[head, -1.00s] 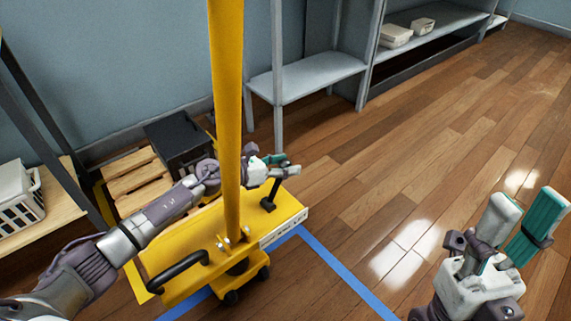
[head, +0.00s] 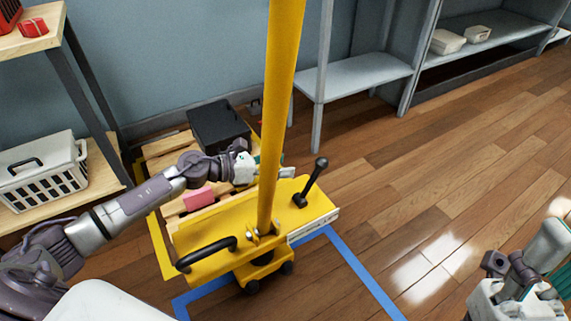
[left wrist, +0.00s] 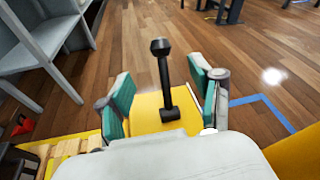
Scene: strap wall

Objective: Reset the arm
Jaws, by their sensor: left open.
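My left gripper (head: 272,172) is partly hidden behind the yellow post, above the yellow wheeled machine (head: 200,238). In the left wrist view its two green-padded fingers (left wrist: 162,92) stand apart with nothing held. A black lever (head: 309,184) with a round knob rises from the machine's deck, tilted right and just right of my left fingertips. In the left wrist view the lever (left wrist: 163,78) shows between the fingers, apparently beyond them and touching neither. My right gripper (head: 552,258) is at the lower right, cut by the picture edge, its fingers apart over the floor.
A tall yellow post (head: 275,110) rises from the machine. Behind are a wooden pallet (head: 160,147), a black box (head: 218,126) and a pink block (head: 198,198). A shelf with a white basket (head: 45,178) stands left, grey shelving (head: 355,75) behind. Floor to the right is clear.

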